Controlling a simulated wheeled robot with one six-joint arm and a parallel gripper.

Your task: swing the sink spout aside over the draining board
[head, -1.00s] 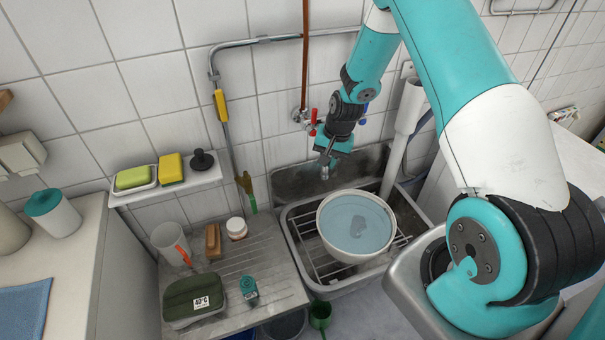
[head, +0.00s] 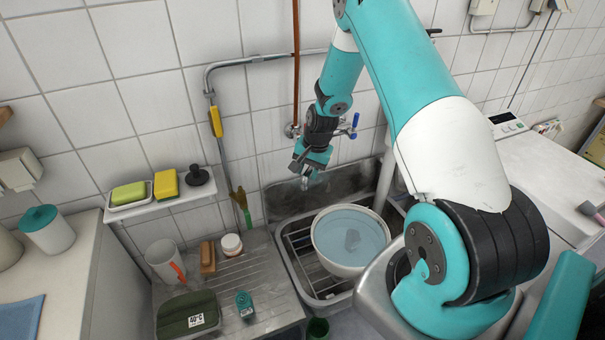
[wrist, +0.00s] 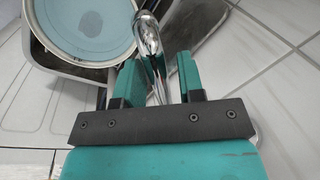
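The chrome spout (wrist: 149,38) shows in the wrist view, running between the two teal fingers of my gripper (wrist: 160,75). The fingers are apart, with a visible gap on the right side of the spout, so the gripper looks open around it. In the head view my gripper (head: 306,168) is over the back left of the sink (head: 297,262), and only a bit of the spout shows below it. The tap's blue handle (head: 355,121) shows on the wall, while the rest is largely hidden by my arm. The draining board (head: 258,268) lies left of the sink.
A white basin of water (head: 318,245) stands on a rack in the sink. A wall shelf (head: 160,195) holds sponges.

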